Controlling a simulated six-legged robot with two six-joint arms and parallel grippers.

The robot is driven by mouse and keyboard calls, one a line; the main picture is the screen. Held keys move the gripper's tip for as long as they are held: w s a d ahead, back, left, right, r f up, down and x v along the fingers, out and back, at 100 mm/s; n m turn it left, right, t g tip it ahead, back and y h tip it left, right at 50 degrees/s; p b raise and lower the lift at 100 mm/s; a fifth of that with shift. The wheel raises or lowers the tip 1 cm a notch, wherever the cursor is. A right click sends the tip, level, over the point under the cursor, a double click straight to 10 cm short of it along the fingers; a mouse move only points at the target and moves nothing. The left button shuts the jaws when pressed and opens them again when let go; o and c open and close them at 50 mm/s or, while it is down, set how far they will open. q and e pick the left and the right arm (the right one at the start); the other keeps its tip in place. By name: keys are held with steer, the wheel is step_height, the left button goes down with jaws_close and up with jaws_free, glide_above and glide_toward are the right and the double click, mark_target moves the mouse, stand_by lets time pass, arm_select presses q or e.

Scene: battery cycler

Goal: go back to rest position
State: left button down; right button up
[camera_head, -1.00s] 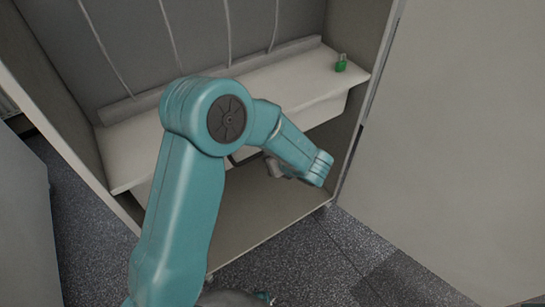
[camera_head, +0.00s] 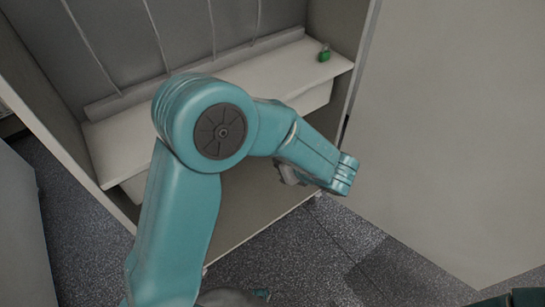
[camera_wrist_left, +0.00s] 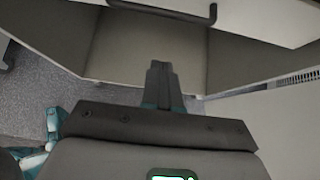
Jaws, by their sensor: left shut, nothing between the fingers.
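My left arm comes in from the bottom left of the head view and bends at the elbow toward the right. My left gripper (camera_head: 290,174) is partly hidden behind its own wrist, in front of the cabinet's lower opening. In the left wrist view, the left gripper (camera_wrist_left: 161,72) shows its fingers together, with nothing between them. It points toward the open lower compartment of the cabinet and touches nothing that I can see. My right gripper is not in view; only a small teal piece shows at the bottom right of the head view.
The open cabinet (camera_head: 112,153) has a white shelf with a small green object (camera_head: 324,54) at its right end. A dark handle (camera_wrist_left: 165,12) shows above the gripper in the wrist view. A large pale panel (camera_head: 455,130) stands at right. Speckled floor (camera_head: 290,250) lies clear in front.

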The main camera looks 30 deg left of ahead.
arm_select(q)
steer(key=shift+v, duration=1.15)
